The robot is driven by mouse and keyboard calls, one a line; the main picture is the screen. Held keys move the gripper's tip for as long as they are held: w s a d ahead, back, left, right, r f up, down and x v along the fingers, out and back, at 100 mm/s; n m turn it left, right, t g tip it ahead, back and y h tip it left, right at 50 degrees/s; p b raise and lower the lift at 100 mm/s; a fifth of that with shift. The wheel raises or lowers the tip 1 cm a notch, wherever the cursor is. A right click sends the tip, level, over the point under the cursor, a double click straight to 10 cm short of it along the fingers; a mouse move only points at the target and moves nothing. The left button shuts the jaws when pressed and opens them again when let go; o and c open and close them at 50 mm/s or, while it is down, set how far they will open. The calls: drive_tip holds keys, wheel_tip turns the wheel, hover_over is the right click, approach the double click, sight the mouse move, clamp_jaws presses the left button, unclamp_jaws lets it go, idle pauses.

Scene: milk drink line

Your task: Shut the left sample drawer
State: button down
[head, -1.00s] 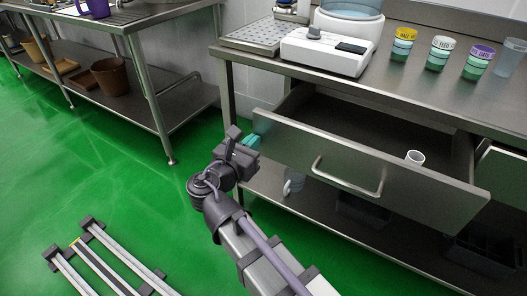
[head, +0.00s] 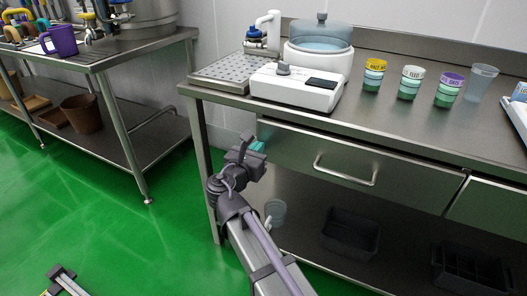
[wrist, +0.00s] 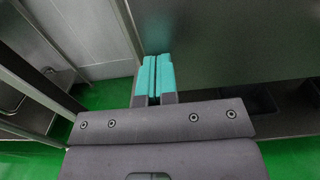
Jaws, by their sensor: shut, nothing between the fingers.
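The left sample drawer (head: 355,165) is a wide steel front with a bar handle (head: 345,172), under the bench top. It sits pushed in, its front about level with the neighbouring drawer front, and its inside is hidden. My gripper (head: 258,146) is shut and empty at the left end of the drawer front. In the wrist view its teal fingertips (wrist: 153,72) lie together against or just in front of the drawer front (wrist: 230,45); I cannot tell if they touch.
A second drawer front (head: 495,208) is at the right. On the bench stand a white device (head: 297,88), several lidded jars (head: 410,83) and a clear cup (head: 481,84). A lower shelf holds a mug (head: 275,212) and dark bins (head: 352,234).

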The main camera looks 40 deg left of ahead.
drive_tip(key=shift+w+a+r, duration=0.15)
drive_tip(key=shift+w+a, duration=0.15)
drive_tip(key=v, duration=1.4)
drive_tip(key=shift+s, duration=0.3)
drive_tip(key=shift+d, duration=0.15)
